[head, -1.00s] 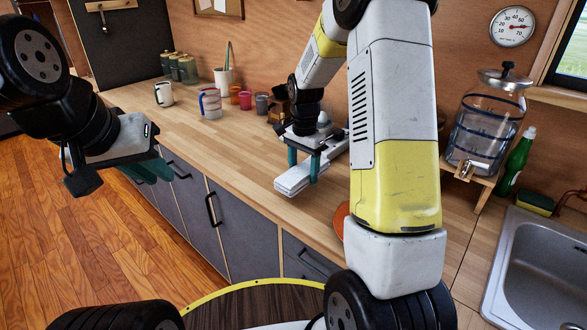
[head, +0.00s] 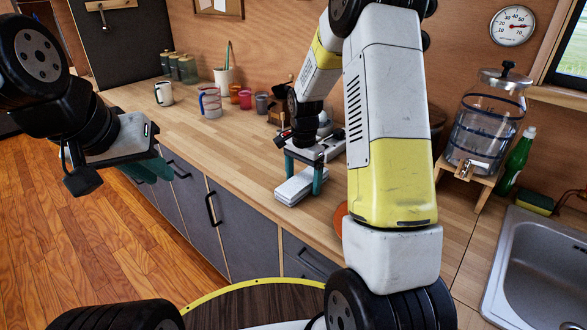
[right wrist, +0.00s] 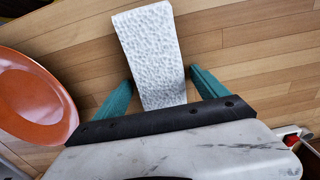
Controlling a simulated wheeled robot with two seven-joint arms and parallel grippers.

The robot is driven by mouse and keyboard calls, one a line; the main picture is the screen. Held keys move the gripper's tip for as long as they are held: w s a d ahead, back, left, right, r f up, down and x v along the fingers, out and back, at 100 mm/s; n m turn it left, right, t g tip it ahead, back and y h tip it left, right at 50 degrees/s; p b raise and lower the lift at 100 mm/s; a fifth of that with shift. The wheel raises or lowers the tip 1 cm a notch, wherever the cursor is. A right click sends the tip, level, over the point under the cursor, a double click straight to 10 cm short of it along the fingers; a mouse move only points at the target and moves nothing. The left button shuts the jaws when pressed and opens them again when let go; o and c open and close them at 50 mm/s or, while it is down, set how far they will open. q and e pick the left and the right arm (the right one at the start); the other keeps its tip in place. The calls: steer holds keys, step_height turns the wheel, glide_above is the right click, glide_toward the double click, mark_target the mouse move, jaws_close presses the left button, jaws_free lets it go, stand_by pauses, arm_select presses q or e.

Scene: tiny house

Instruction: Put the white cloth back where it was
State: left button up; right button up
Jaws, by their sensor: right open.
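The folded white cloth (head: 296,188) lies on the wooden counter near its front edge. In the right wrist view the cloth (right wrist: 150,50) is a textured white strip, its near end hidden behind the gripper body. My right gripper (head: 304,176) is above the cloth, with one teal finger on each side.
An orange plate (right wrist: 30,100) lies beside the cloth, mostly hidden by my right arm in the head view. Mugs (head: 210,103) and cups (head: 246,99) stand farther back. A water dispenser (head: 487,120) and sink (head: 540,265) are at right. The counter left of the cloth is clear.

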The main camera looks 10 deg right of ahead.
mark_target(303, 179)
steer(key=shift+r, duration=0.1)
step_height(303, 179, up, 12)
steer(key=s+r+n+t+y, duration=0.1)
steer(key=s+r+n+t, duration=0.35)
steer(key=s+r, duration=0.75)
steer(key=s+a+n+t+y, duration=0.1)
steer(key=s+n, duration=0.5)
steer(key=s, duration=0.6)
steer(key=shift+s+a+f+t, duration=0.15)
steer(key=shift+a+t, duration=0.2)
steer(key=shift+a, duration=0.25)
steer(key=shift+d+n, duration=0.1)
steer(key=shift+n, duration=0.15)
